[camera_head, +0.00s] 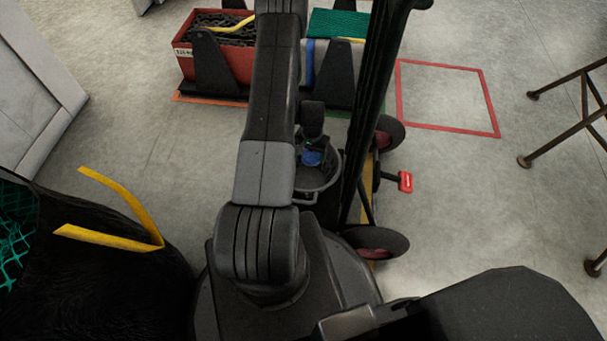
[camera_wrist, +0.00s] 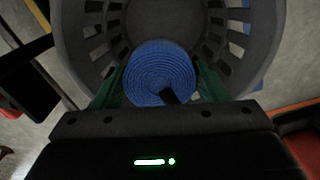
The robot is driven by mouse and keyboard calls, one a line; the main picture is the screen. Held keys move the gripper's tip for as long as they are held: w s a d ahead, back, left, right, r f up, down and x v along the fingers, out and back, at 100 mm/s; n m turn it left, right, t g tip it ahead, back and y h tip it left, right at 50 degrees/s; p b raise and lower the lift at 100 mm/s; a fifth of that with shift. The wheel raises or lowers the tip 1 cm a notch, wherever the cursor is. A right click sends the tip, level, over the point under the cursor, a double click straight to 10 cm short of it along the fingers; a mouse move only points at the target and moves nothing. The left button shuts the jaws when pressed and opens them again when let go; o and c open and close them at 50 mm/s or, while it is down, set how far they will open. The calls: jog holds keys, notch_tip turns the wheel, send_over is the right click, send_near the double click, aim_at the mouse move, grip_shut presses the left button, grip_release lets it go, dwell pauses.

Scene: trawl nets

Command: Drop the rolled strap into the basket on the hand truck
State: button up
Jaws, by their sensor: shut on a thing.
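The rolled strap (camera_wrist: 150,72) is a blue flat coil with a dark end piece. My gripper (camera_wrist: 158,84) is shut on it, with green fingers on both sides of the coil. In the wrist view the coil appears over the dark grey slotted basket (camera_wrist: 258,40), whose open inside shows beyond it. In the head view the strap (camera_head: 312,158) shows as a small blue patch within the basket's outline (camera_head: 320,195); my arm hides part of the basket. The exact height of the strap over the basket floor cannot be told. The hand truck (camera_head: 373,100) has a black upright frame.
The hand truck's wheels (camera_head: 376,243) and a red pedal-like part (camera_head: 405,181) stick out at right. A red crate of chain (camera_head: 215,68) stands at back left. A red floor square (camera_head: 450,95) is empty.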

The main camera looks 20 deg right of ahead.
jog(key=shift+f, duration=0.45)
jog(key=o, duration=1.2)
jog(key=shift+c, duration=0.2)
notch_tip(320, 180, up, 14)
jog(key=p, duration=0.3)
jog(key=shift+p, duration=0.3)
